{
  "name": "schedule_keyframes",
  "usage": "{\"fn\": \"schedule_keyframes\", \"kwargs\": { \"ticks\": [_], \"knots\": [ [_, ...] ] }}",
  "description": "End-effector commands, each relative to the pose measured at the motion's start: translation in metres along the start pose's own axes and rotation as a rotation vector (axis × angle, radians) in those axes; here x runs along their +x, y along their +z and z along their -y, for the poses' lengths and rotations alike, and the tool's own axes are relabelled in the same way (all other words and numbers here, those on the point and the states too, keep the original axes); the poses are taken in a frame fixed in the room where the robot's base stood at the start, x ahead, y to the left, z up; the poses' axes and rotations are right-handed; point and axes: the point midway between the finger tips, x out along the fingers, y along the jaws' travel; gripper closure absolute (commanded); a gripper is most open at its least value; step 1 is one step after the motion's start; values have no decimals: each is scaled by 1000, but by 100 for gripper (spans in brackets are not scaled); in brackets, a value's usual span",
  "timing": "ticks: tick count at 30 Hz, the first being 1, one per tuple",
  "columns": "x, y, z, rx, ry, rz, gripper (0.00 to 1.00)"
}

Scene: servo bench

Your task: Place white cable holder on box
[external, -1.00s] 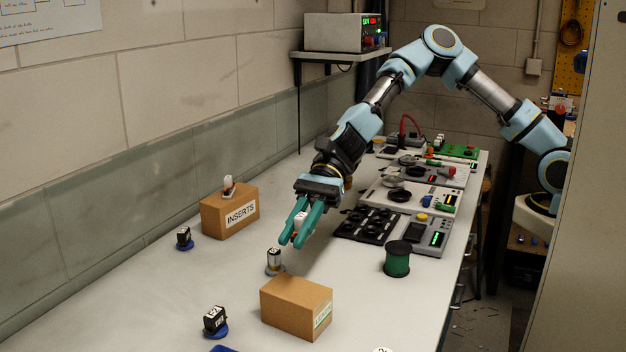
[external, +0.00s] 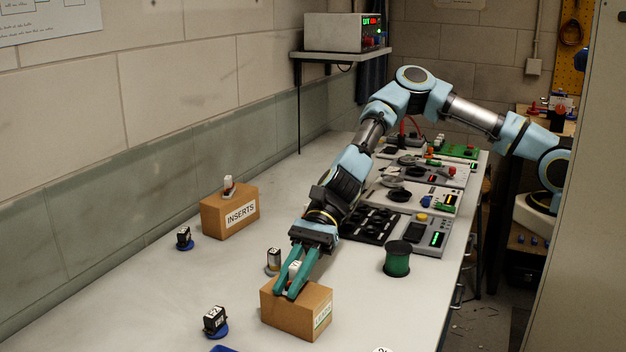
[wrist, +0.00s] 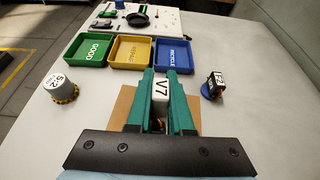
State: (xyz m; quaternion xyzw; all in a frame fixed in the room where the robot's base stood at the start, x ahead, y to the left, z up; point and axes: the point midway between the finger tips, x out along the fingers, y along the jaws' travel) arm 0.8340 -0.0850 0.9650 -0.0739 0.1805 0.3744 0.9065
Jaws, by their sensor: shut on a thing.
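My gripper (external: 286,292) is shut on a white piece (external: 294,268), which I take for the white cable holder. In the wrist view the piece (wrist: 161,89) sits between the green fingers and has V7 on its white top; some orange shows lower down. The near brown cardboard box (external: 290,314) has a label on its right side. My fingertips are over its top; I cannot tell whether the piece touches it. In the wrist view the box (wrist: 121,107) shows beside and beneath the fingers, mostly hidden.
A second box (external: 214,221), labelled INSERTS, stands farther left with a white-and-red piece (external: 229,186) on top. Small parts on round bases (external: 273,260) (external: 214,320) stand near the box. A green spool (external: 397,261) is at right. Green, yellow and blue trays (wrist: 173,57) lie beyond.

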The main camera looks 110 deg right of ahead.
Motion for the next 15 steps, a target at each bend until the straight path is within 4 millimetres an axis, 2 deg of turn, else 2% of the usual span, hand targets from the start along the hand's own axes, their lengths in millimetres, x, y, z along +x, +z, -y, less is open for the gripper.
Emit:
{"fn": "schedule_keyframes", "kwargs": {
  "ticks": [13,14,15],
  "knots": [
    [3,-8,0,0,-1,0,100],
    [3,-7,0,0,-1,0,79],
    [2,-6,0,0,-1,0,74]
  ]
}}
